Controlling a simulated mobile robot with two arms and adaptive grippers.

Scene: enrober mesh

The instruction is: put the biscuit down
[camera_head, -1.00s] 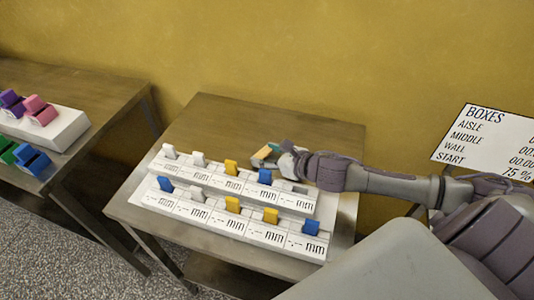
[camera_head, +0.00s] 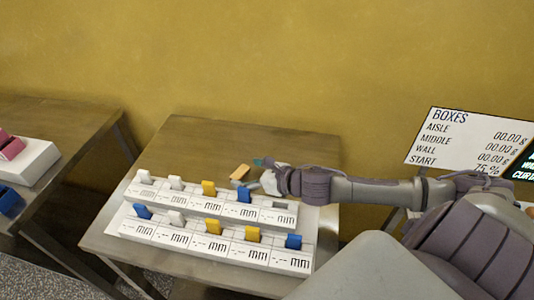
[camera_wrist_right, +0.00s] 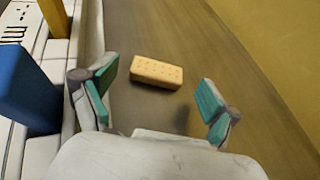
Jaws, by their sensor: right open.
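The biscuit (camera_head: 240,172) is a tan, oblong block lying on the brown table top (camera_head: 240,133), behind the white stepped rack. In the right wrist view the biscuit (camera_wrist_right: 157,72) shows small holes on its upper face and lies flat, just beyond the fingertips. My right gripper (camera_head: 260,171) is beside the biscuit, to its right in the head view. In the wrist view its teal-padded fingers (camera_wrist_right: 155,92) are spread wide, with nothing between them. Neither finger touches the biscuit there. My left gripper is out of view.
The white rack (camera_head: 170,205) holds blue, white and yellow upright pieces in two rows. A second table (camera_head: 70,125) with coloured pieces stands at left. A sign (camera_head: 465,142) is at right.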

